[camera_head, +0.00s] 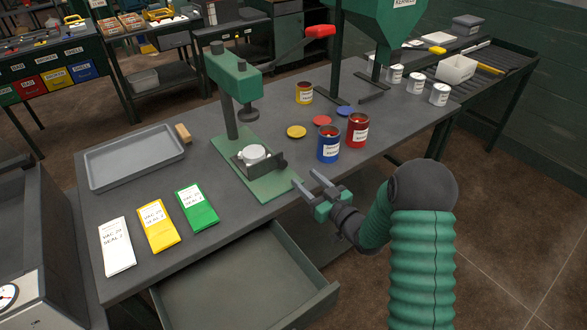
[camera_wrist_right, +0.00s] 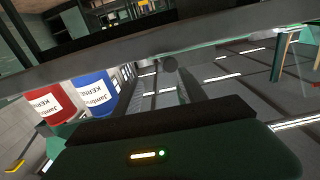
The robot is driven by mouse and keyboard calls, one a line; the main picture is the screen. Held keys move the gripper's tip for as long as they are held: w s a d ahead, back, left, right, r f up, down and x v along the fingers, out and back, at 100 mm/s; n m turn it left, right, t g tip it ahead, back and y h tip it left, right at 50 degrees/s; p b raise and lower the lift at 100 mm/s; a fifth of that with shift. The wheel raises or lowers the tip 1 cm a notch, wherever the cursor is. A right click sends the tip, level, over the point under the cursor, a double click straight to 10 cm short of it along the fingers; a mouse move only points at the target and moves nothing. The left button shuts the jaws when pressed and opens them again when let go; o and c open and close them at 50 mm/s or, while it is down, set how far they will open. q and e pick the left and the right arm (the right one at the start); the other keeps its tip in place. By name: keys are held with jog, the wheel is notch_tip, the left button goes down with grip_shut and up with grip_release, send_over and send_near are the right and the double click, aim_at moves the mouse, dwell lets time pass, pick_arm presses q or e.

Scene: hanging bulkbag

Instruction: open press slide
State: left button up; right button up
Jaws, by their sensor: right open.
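The green press (camera_head: 230,72) stands on the workbench, with a lever ending in a red handle (camera_head: 320,31). On its green base plate sits the slide (camera_head: 257,160), a small dark carriage holding a round white piece. A dark block-like handle (camera_head: 280,160) sticks out at its right side. The slide lies below and in front of the press ram (camera_head: 245,112). My right gripper (camera_head: 306,178) is open and empty at the bench's front edge, just right of the base plate and apart from the slide handle. My left gripper is out of view.
A blue can (camera_head: 328,145) and a red can (camera_head: 357,130) stand right of the press; they also show in the right wrist view (camera_wrist_right: 96,92). A grey tray (camera_head: 132,157) and several seal packets (camera_head: 157,226) lie left. An open drawer (camera_head: 245,285) juts out below the bench front.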

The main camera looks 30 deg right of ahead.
aim_at(285, 164)
jog(key=w+a, duration=0.1)
jog(key=w, duration=0.1)
jog(key=w+a, duration=0.2)
jog(key=w+a+r, duration=0.1)
jog(key=w, duration=0.1)
jog(key=shift+w+a, duration=0.15)
jog(key=shift+w, duration=0.3)
jog(key=shift+d+f, duration=0.15)
jog(key=shift+d, duration=0.35)
jog(key=shift+d+f, duration=0.15)
jog(key=shift+d, duration=0.35)
jog(key=shift+c, duration=1.6)
jog(key=shift+a+r, duration=0.2)
jog(key=shift+a, duration=0.25)
jog(key=c, duration=0.5)
jog(key=shift+w+a, duration=0.1)
jog(key=shift+a, duration=0.05)
grip_shut()
jog(key=shift+d, duration=0.35)
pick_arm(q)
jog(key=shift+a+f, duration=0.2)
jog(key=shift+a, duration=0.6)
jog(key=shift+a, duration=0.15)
pick_arm(e)
jog(key=shift+r, duration=0.1)
